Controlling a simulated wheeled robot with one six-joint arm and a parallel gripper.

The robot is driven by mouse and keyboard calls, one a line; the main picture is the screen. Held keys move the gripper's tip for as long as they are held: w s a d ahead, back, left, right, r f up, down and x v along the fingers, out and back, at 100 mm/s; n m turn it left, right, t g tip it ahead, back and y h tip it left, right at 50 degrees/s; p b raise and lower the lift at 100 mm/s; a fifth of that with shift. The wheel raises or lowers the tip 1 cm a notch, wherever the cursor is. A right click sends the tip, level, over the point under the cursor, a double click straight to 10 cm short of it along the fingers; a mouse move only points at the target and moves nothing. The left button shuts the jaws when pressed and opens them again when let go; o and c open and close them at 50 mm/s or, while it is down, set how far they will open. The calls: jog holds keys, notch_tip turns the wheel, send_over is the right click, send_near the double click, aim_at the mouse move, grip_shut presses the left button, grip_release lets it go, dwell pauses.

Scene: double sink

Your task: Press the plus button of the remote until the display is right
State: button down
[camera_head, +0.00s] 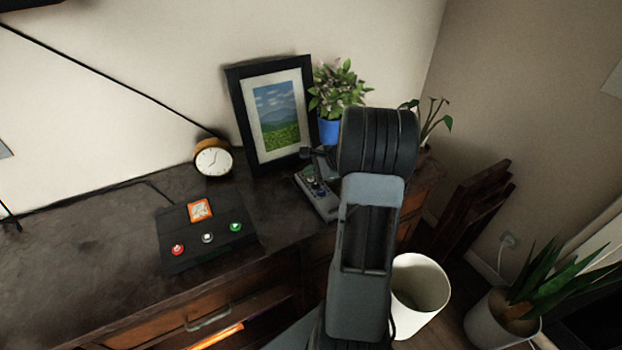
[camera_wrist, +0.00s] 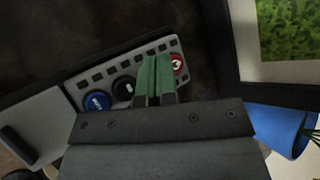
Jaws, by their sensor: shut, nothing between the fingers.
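The remote is a grey slab (camera_head: 322,200) on the right part of the desk, below the picture frame, partly hidden by my arm. In the wrist view the remote (camera_wrist: 76,88) shows a blue button (camera_wrist: 97,102), a black button (camera_wrist: 124,86) and a red button (camera_wrist: 179,64). My gripper (camera_wrist: 155,62) has green fingers, shut and empty, over the remote between the black and red buttons. The fingers hide what lies under them. I cannot tell whether they touch it. No plus sign or display reading can be made out.
A dark pad (camera_head: 180,226) with red, white and green buttons and an orange tile (camera_head: 200,210) lies left. A clock (camera_head: 213,158), picture frame (camera_head: 240,110) and blue-potted plant (camera_head: 329,131) stand behind. A white bin (camera_head: 420,290) stands on the floor right.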

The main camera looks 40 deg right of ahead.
aim_at(311, 180)
jog(key=shift+f+b, duration=0.4)
jog(key=shift+f, duration=0.1)
dwell(0.3)
jog(key=shift+r, duration=0.2)
jog(key=shift+r+p, duration=0.7)
jog(key=shift+r, duration=0.1)
jog(key=shift+r+p, duration=1.95)
jog(key=shift+r, duration=0.55)
jog(key=shift+f, duration=0.1)
